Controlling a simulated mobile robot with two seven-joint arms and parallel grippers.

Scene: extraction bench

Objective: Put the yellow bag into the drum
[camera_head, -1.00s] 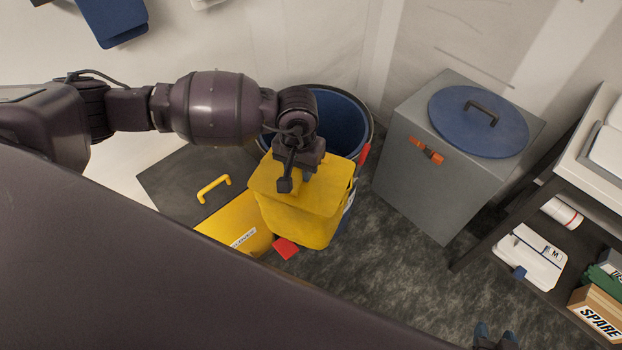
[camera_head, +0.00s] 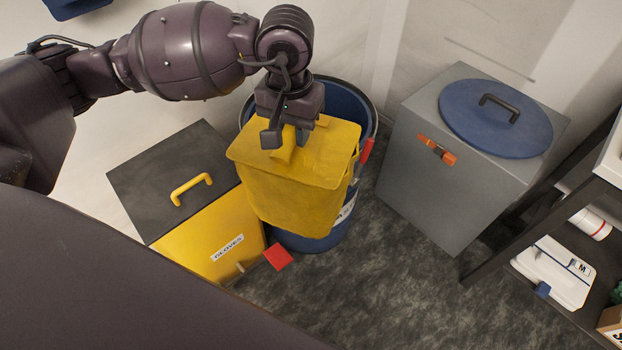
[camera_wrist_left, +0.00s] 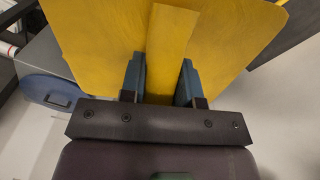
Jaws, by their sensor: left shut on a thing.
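The yellow bag (camera_head: 300,185) hangs from my left gripper (camera_head: 287,140), which is shut on the strap at its top. In the left wrist view the bag (camera_wrist_left: 90,40) fills the top, with its strap between the two fingers of the gripper (camera_wrist_left: 160,85). The blue drum (camera_head: 348,103) stands open behind and below the bag. The bag hides much of the drum's front and part of its opening. The bag is in front of the drum in the head view; I cannot tell its exact height over the rim. My right gripper is not in view.
A yellow bin (camera_head: 215,235) labelled GLOVES with a dark lid stands left of the drum. A grey box (camera_head: 430,185) with a blue round lid (camera_head: 495,125) stands to the right. A dark shelf (camera_head: 520,235) is at far right. A red tab (camera_head: 278,257) shows near the floor.

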